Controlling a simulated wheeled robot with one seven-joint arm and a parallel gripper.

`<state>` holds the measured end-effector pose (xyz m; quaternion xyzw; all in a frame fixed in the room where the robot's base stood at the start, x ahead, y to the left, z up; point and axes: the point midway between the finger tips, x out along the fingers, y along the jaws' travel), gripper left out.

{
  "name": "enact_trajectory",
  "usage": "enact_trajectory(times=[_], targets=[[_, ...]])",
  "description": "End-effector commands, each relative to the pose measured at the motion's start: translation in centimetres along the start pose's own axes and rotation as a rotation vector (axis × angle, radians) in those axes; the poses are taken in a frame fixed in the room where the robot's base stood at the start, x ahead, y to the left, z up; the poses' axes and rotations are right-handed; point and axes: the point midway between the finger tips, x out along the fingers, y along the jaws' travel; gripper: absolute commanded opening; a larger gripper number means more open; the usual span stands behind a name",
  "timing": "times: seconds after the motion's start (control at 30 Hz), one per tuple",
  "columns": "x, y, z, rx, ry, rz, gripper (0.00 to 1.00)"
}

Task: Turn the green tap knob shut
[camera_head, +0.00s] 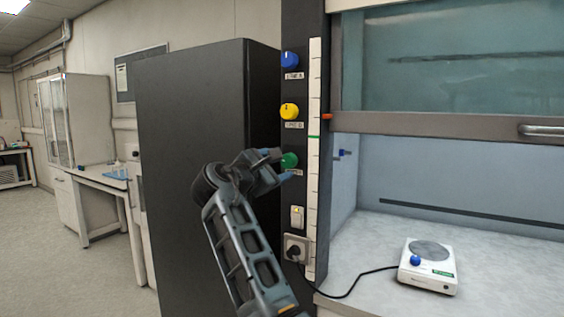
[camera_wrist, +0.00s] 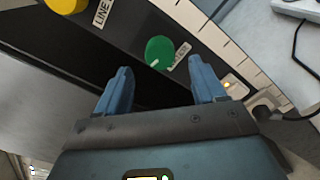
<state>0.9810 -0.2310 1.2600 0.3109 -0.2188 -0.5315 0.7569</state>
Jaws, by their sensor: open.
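The green tap knob (camera_head: 289,160) is on the dark vertical panel at the left side of the fume hood, lowest in a column of knobs. In the wrist view the green knob (camera_wrist: 160,51) lies ahead of my gripper and between the lines of its fingers, with a pale mark at its lower left edge. My gripper (camera_head: 284,165) is at the panel close to the knob. In the wrist view its two blue fingers (camera_wrist: 158,75) are spread apart with nothing between them. Whether the fingertips touch the panel cannot be told.
A yellow knob (camera_head: 289,111) and a blue knob (camera_head: 289,60) sit above the green one. A light switch (camera_head: 297,217) and a plugged socket (camera_head: 296,249) are below. A hotplate (camera_head: 428,266) stands on the hood's worktop. A dark cabinet (camera_head: 190,150) stands left of the panel.

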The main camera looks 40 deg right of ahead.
Motion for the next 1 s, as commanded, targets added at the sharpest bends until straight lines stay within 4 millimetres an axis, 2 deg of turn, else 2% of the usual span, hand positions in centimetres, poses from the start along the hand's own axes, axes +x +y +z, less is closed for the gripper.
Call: enact_trajectory(times=[0.1,0.33,0.5,0.77,1.0], targets=[[2.1,0.1,0.2,0.0,0.0,-0.003,0.69],[5.1,0.1,0.1,0.0,0.001,-0.001,0.69],[6.0,0.0,-0.1,0.001,0.002,0.0,0.69],[6.1,-0.1,-0.1,0.001,0.002,0.001,0.69],[6.1,-0.1,-0.1,0.001,0.002,0.001,0.46]])
